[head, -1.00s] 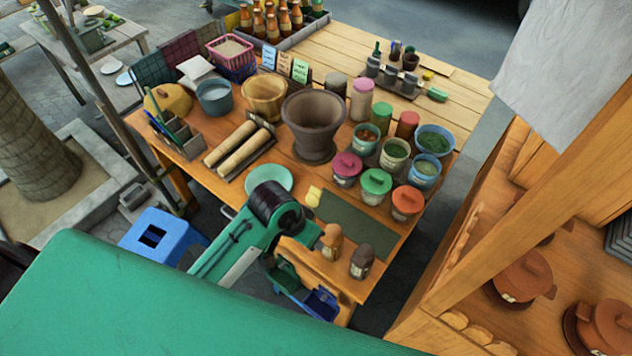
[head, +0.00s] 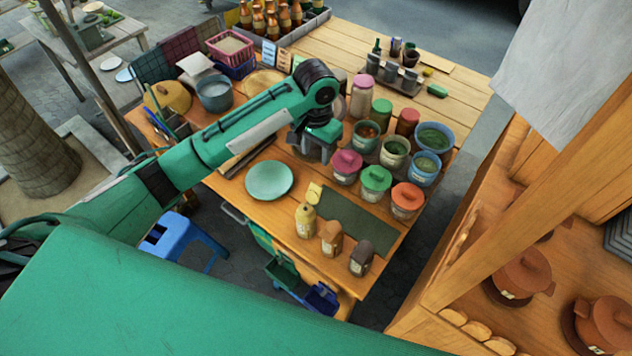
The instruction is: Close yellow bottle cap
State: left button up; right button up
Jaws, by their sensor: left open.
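A yellow bottle (head: 305,222) stands upright near the front edge of the wooden table, left of an orange-brown bottle (head: 331,238) and a dark brown bottle (head: 360,258). A small yellow piece (head: 314,191) lies just behind it; I cannot tell whether this is its cap. Whether the bottle's top is open is too small to tell. My left gripper (head: 314,152) is open, pointing down over the table behind and above the yellow bottle, apart from it. It and my arm hide most of the clay mortar. My right gripper is out of view.
Lidded jars in pink (head: 346,167), green (head: 375,184) and orange (head: 407,200) stand right of my gripper. A turquoise plate (head: 269,181) lies left of the bottle. A dark green mat (head: 352,221) lies bare behind the bottles. A wooden shelf (head: 480,215) rises at right.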

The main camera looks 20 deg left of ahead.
aim_at(316, 185)
pick_arm(q)
notch_tip(316, 185, down, 13)
jog(key=p, duration=0.4)
jog(key=shift+r, duration=0.15)
jog(key=shift+f, duration=0.4)
jog(key=shift+c, duration=0.2)
grip_shut()
